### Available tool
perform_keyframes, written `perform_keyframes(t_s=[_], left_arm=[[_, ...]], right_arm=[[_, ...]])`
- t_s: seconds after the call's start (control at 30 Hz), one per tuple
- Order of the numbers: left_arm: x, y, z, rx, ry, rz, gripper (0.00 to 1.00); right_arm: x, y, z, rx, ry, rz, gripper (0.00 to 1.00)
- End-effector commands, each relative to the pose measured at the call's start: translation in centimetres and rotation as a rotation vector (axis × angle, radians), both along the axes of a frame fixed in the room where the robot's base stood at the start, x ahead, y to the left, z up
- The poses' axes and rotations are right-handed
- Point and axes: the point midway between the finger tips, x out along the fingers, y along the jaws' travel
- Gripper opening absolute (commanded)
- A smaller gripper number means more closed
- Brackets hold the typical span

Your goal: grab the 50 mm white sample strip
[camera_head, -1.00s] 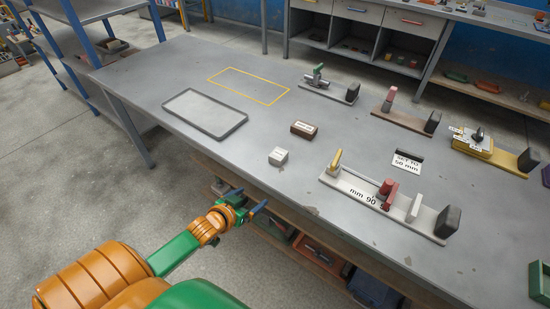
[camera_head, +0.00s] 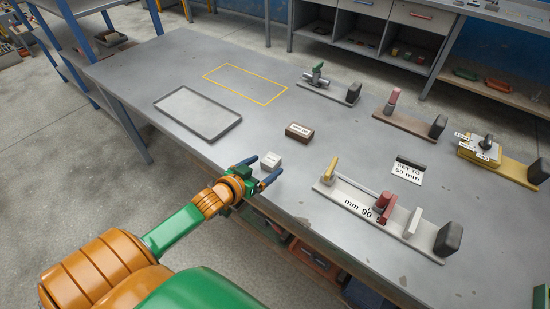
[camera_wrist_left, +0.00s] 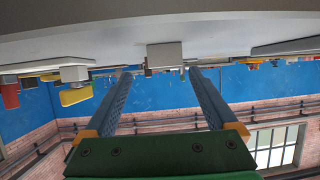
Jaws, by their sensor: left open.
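A small white block (camera_head: 271,161) with a label too small to read lies on the grey table (camera_head: 215,150) near its front edge. I cannot tell whether it is the 50 mm white sample strip. My left gripper (camera_head: 259,170) is open and empty at the front table edge, its two blue fingers pointing at the white block from just in front. In the left wrist view, which is upside down, the white block (camera_wrist_left: 164,56) shows beyond and between the fingers (camera_wrist_left: 160,85). My right gripper is not in view.
A brown labelled block (camera_head: 299,131) lies behind the white one. To the right are a white fixture (camera_head: 345,199) marked "mm 90", a "SET TO 50 mm" sign (camera_head: 408,173) and more fixtures. A grey tray (camera_head: 197,137) and yellow outline (camera_head: 245,101) are at the left.

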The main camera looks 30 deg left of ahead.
Motion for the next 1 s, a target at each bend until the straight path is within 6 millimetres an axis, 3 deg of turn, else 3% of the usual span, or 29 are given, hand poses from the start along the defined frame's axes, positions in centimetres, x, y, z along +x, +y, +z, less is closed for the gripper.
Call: perform_keyframes(t_s=[0.3, 0.57, 0.9, 1.0], left_arm=[[4.9, 0.7, -2.4, 0.001, -0.001, 0.001, 0.91], [5.3, 0.7, -2.4, 0.001, 0.001, 0.0, 0.91], [5.3, 0.7, -2.4, 0.001, 0.001, 0.0, 0.0], [5.3, 0.7, -2.4, 0.001, 0.001, 0.0, 0.0]], right_arm=[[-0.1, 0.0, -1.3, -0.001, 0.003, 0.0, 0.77], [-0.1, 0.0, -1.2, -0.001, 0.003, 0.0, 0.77], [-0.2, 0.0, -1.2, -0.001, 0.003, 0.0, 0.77], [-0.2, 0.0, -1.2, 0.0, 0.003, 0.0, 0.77]])
